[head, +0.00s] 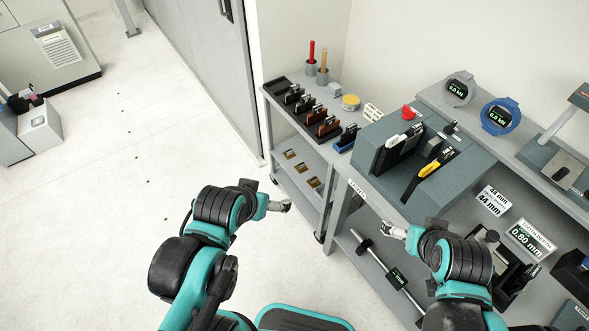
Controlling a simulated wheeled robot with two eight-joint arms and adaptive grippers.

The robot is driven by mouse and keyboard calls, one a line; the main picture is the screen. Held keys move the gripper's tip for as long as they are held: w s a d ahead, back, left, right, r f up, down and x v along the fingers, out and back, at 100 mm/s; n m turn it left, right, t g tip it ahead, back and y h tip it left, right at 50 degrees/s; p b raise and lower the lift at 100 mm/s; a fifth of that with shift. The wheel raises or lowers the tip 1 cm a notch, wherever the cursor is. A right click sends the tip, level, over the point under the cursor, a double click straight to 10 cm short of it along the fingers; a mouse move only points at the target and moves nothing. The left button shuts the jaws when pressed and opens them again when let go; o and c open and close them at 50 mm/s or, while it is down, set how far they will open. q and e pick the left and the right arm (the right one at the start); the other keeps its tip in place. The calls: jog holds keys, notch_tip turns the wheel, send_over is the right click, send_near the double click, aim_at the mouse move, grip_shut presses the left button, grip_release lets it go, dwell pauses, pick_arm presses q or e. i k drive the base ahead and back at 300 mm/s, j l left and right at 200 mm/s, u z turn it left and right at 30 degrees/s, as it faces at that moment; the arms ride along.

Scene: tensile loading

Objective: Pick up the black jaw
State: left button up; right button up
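Several dark jaws sit in a row on a rack at the left end of the bench in the head view. Two of them look black: a rear black jaw (292,93) and another black jaw (304,103) just in front of it. My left gripper (284,206) is in front of the bench's left end, below and apart from the jaws. My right gripper (388,229) is near the bench's front edge, right of my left gripper and apart from the jaws. Nothing visible is held in either gripper; their fingers are too small to tell open or shut.
Red-brown jaws (328,128) and a blue-based piece (347,137) continue the row. A grey block with tools (440,190) stands to the right. Red and orange-handled tools (311,52) stand behind the rack. A lower shelf (287,150) holds small brass-coloured items.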

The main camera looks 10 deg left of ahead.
aim_at(520, 277)
jog(key=u, duration=0.3)
jog(key=z, duration=2.2)
